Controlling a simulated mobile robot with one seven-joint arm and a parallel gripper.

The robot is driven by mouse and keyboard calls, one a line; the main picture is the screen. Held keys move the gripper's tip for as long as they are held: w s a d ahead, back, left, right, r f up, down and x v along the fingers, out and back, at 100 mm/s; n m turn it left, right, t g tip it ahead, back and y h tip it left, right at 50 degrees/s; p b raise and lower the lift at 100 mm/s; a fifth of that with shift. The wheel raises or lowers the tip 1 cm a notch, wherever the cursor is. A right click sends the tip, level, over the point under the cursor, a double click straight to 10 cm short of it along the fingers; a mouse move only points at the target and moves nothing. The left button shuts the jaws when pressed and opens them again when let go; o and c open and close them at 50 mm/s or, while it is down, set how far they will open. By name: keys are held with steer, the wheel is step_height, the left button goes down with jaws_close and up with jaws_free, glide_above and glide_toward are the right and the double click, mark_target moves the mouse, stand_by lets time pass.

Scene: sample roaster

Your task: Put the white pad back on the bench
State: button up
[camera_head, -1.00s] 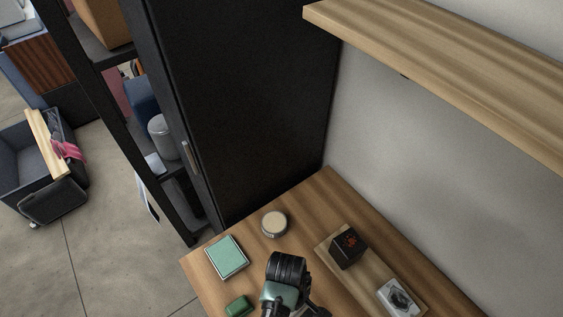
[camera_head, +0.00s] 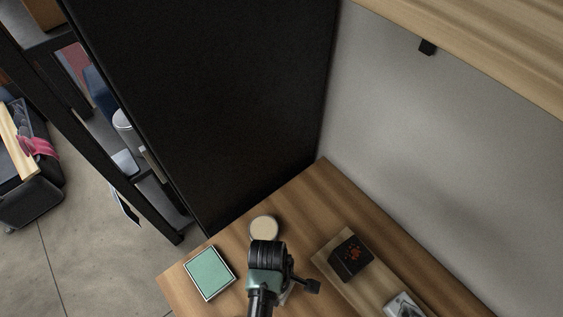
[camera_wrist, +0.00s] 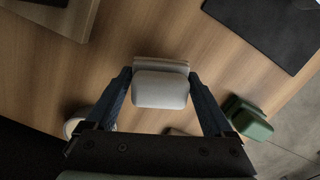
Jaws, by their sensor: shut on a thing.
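My gripper (camera_wrist: 161,82) is shut on the white pad (camera_wrist: 161,90), a small pale block with rounded edges, seen in the wrist view between the two fingers. The wooden bench (camera_wrist: 115,45) lies beneath it. I cannot tell whether the pad touches the bench or is just above it. In the head view, my wrist is over the bench (camera_head: 228,298), just in front of a round tin, and hides the fingers and most of the pad.
The round tin (camera_head: 264,228) and a green framed square (camera_head: 209,272) lie nearby. A wooden board (camera_head: 335,260) to the right carries a black box (camera_head: 351,256) and a white box (camera_head: 404,307). The wrist view shows a green block (camera_wrist: 248,118) beside the gripper and a dark mat (camera_wrist: 265,32).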

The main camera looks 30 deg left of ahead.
steer(key=shift+f, duration=1.15)
steer(key=shift+f, duration=0.1)
steer(key=o, duration=1)
steer(key=shift+o, duration=0.2)
steer(key=r, duration=0.4)
steer(key=a+r+p, duration=0.1)
steer(key=r, duration=0.7)
steer(key=shift+a+r, duration=0.1)
steer(key=shift+a, duration=0.2)
